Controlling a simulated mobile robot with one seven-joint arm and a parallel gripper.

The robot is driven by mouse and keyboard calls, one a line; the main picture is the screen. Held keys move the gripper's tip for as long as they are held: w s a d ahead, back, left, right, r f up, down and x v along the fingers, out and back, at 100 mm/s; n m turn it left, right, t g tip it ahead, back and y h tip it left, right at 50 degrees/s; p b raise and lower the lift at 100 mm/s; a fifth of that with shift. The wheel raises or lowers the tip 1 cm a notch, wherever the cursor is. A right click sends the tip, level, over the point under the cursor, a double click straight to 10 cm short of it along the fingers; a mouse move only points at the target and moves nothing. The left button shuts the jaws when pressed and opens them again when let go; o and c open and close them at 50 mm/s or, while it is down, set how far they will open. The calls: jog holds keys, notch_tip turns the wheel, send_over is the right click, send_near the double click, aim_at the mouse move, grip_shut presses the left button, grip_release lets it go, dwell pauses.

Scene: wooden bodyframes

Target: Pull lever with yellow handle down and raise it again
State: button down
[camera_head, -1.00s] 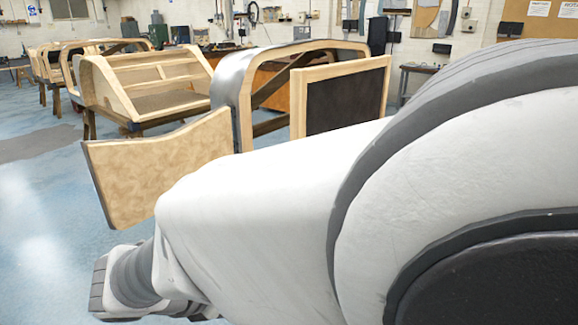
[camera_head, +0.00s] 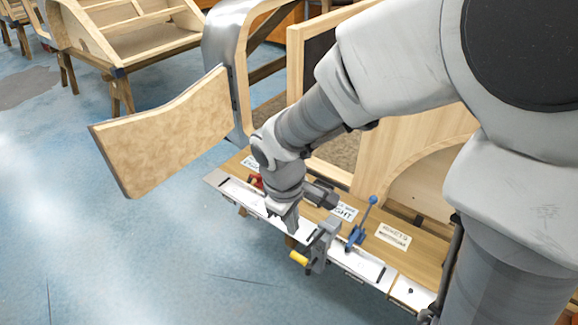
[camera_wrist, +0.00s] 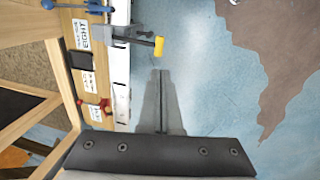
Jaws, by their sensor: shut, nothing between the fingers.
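The lever's yellow handle (camera_head: 299,258) sticks out from the front edge of the bench, on a grey lever mount (camera_head: 321,243). In the wrist view the yellow handle (camera_wrist: 159,47) lies just beyond my fingertips, at the end of a grey arm (camera_wrist: 125,35). My gripper (camera_wrist: 161,73) is shut and empty, its fingers pointing towards the handle with a gap between in the picture. In the head view my gripper (camera_head: 291,226) is above and left of the handle, apart from it.
A blue lever (camera_head: 360,225) stands right of the grey mount, and a red one (camera_head: 257,181) lies to the left. The wooden bench (camera_head: 425,245) carries white labels. A wooden door panel (camera_head: 170,135) stands open at left. Blue floor in front is clear.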

aim_at(296, 256)
jog(key=f, duration=0.4)
jog(key=w+d+f+b, duration=0.1)
jog(key=f, duration=0.4)
jog(key=f+b, duration=0.1)
jog(key=f, duration=0.3)
jog(key=shift+w+d+f, duration=0.2)
jog(key=shift+w+f, duration=0.15)
jog(key=shift+w, duration=0.05)
jog(key=f+b, duration=0.2)
jog(key=b, duration=0.1)
jog(key=shift+s+a, duration=0.2)
jog(key=shift+s, duration=0.05)
jog(key=shift+s+r, duration=0.1)
jog(key=shift+s, duration=0.05)
jog(key=shift+r+p, duration=0.55)
jog(key=shift+p, duration=0.05)
notch_tip(296, 256, up, 13)
jog(key=s+a+p, duration=0.2)
jog(key=p, duration=0.1)
jog(key=shift+s, duration=0.2)
